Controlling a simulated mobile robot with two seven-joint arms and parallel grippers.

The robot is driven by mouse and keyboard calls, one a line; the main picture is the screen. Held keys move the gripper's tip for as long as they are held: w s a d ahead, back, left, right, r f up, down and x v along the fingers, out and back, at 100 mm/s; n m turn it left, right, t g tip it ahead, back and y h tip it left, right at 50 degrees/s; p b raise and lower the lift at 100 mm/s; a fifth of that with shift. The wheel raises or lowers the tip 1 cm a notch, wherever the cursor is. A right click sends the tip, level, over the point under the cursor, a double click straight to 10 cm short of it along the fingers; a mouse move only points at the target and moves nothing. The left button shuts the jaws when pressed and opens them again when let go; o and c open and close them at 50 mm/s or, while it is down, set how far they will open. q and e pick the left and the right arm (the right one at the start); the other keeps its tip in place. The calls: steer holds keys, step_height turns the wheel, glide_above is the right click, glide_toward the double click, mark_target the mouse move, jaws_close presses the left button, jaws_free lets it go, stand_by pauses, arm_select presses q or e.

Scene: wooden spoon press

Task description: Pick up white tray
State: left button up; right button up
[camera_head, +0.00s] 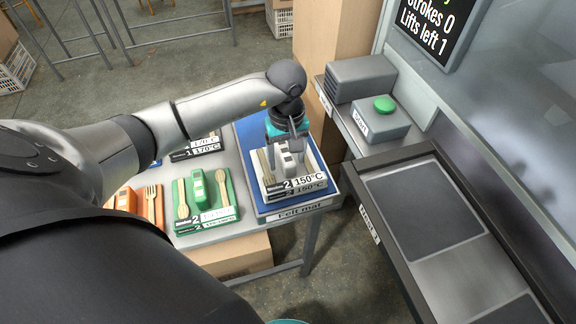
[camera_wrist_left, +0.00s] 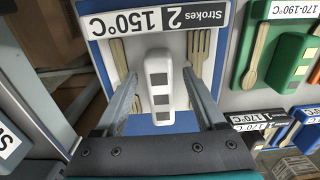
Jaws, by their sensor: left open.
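The white tray (camera_head: 316,163) lies on the blue felt mat (camera_head: 247,140) at the right end of the table. It carries a "2 150°C" label, a raised white handle block and wooden cutlery. In the left wrist view the white handle (camera_wrist_left: 160,85) stands between a wooden fork (camera_wrist_left: 198,48) and another wooden utensil. My left gripper (camera_head: 291,148) is over the tray, pointing down. In the left wrist view its fingers (camera_wrist_left: 161,78) are open, one on each side of the handle, with gaps visible.
A green tray (camera_head: 222,216) and an orange tray (camera_head: 122,199) lie left of the mat. A dark-framed press bed (camera_head: 425,215) stands to the right, past a floor gap. A box with a green button (camera_head: 384,104) sits behind it.

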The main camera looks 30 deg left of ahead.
arm_select(q)
jaws_close()
stand_by(0.4)
